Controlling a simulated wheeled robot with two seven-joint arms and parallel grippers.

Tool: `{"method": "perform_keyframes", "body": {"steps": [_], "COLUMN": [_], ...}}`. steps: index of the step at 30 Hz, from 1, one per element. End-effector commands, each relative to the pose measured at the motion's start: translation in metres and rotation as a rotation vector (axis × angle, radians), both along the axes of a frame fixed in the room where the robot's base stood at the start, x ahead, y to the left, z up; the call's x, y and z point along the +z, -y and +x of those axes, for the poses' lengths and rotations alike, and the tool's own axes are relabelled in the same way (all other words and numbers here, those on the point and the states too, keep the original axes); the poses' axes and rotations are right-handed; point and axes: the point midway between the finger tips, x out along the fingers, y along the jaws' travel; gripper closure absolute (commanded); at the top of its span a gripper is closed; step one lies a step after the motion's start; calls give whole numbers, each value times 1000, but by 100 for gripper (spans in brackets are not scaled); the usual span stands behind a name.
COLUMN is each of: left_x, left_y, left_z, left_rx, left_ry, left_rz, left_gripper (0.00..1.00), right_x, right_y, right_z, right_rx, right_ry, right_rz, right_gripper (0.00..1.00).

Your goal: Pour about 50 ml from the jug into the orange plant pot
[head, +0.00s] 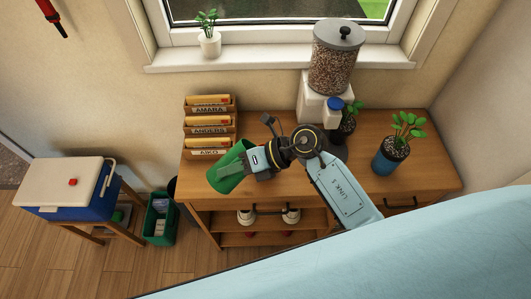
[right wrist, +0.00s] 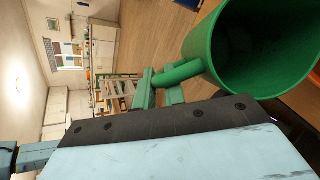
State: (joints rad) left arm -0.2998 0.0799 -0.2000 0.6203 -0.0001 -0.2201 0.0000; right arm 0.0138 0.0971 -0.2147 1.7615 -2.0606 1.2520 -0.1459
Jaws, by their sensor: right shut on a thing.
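My right gripper (head: 251,163) is shut on the handle of the green jug (head: 231,168), holding it near the table's left front edge. The jug looks tilted in the head view. In the right wrist view the jug (right wrist: 205,65) shows its open mouth and green inside; I cannot make out any liquid. No orange plant pot shows clearly. A plant in a blue pot (head: 390,156) stands to the right. My left gripper is not in view.
A white-potted plant (head: 209,43) stands on the windowsill. A cooler (head: 68,187) stands left, beside a green bin (head: 159,222).

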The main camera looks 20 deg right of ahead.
Motion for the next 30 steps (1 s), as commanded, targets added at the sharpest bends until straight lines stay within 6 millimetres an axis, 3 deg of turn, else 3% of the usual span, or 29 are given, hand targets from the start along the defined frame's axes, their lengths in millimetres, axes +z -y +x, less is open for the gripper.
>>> {"method": "perform_keyframes", "body": {"steps": [17,30], "left_x": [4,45], "left_y": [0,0], "left_z": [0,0], "left_rx": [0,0], "left_ry": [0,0], "left_rz": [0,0], "left_gripper": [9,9], "right_x": [0,-24], "right_y": [-1,-20], "right_z": [0,-2], "right_rx": [1,10], "right_ry": [5,55], "right_rz": [-19,-275], "right_gripper": [100,100]}}
